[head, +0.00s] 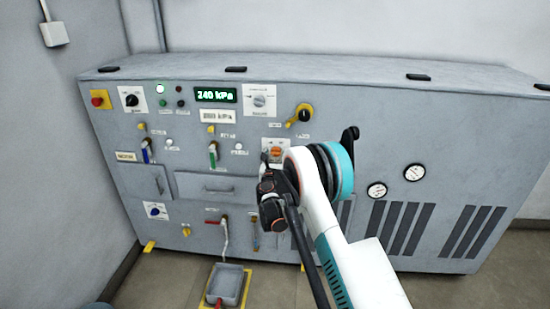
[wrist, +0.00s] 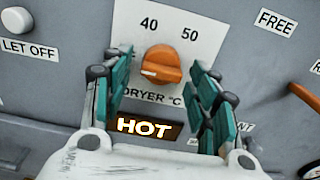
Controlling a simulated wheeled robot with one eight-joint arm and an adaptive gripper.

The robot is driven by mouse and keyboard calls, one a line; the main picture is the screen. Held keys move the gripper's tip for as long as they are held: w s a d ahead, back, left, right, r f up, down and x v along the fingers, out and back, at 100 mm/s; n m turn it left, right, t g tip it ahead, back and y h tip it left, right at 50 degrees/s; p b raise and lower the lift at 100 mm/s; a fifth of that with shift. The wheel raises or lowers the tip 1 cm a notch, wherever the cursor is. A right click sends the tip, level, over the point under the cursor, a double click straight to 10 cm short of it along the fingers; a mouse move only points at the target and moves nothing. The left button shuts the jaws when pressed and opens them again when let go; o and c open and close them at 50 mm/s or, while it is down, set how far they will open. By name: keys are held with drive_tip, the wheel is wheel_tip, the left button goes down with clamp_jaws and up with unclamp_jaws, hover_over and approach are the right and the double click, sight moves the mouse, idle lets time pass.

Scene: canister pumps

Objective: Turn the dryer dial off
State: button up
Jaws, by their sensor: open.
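The dryer dial is an orange round knob (wrist: 160,66) on a white plate (wrist: 205,18) marked 40, 50 and DRYER °C. A white mark shows on the knob's lower left. In the head view the orange dial (head: 277,150) sits on the cabinet front, just beyond my gripper. My gripper (wrist: 161,72) is open, with one teal finger on each side of the knob and a gap to it. I cannot tell whether the fingertips reach the knob's depth. Parts of the plate's sides are hidden behind the fingers. A lit HOT sign (wrist: 148,127) shows below the dial.
The grey cabinet (head: 500,150) carries other controls around the dial. A yellow-black knob (head: 304,115) is above right, a grey selector (head: 260,100) above, a display (head: 215,95) upper left. In the wrist view, an orange handle (wrist: 303,93) is at right and a LET OFF button (wrist: 17,20) at left.

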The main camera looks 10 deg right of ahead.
drive_tip(key=v, duration=1.1)
drive_tip(key=shift+s, duration=0.3)
drive_tip(key=shift+a, duration=0.1)
drive_tip(key=s+d+r+m+g, duration=0.1)
drive_tip(key=s+d+r+m, duration=0.1)
drive_tip(key=d+r+m, duration=0.3)
drive_tip(key=s+r+m+g, duration=0.2)
drive_tip(key=s+r+m, duration=0.15)
drive_tip(key=r, duration=0.25)
drive_tip(key=s+d+r+m+g, duration=0.35)
drive_tip(key=s+r+m, duration=0.5)
drive_tip(key=s, duration=0.35)
drive_tip(key=s+a+f+m+g+y, duration=0.1)
drive_tip(key=s+m, duration=0.6)
drive_tip(key=s, duration=0.9)
drive_tip(key=s+a+f+m+g+y, duration=0.2)
drive_tip(key=s+m, duration=0.6)
drive_tip(key=s, duration=0.7)
drive_tip(key=a+y, duration=0.1)
drive_tip(key=y, duration=0.1)
drive_tip(key=shift+s+a+m+g+y, duration=0.3)
drive_tip(key=shift+s+a+g, duration=0.05)
drive_tip(key=shift+a, duration=0.05)
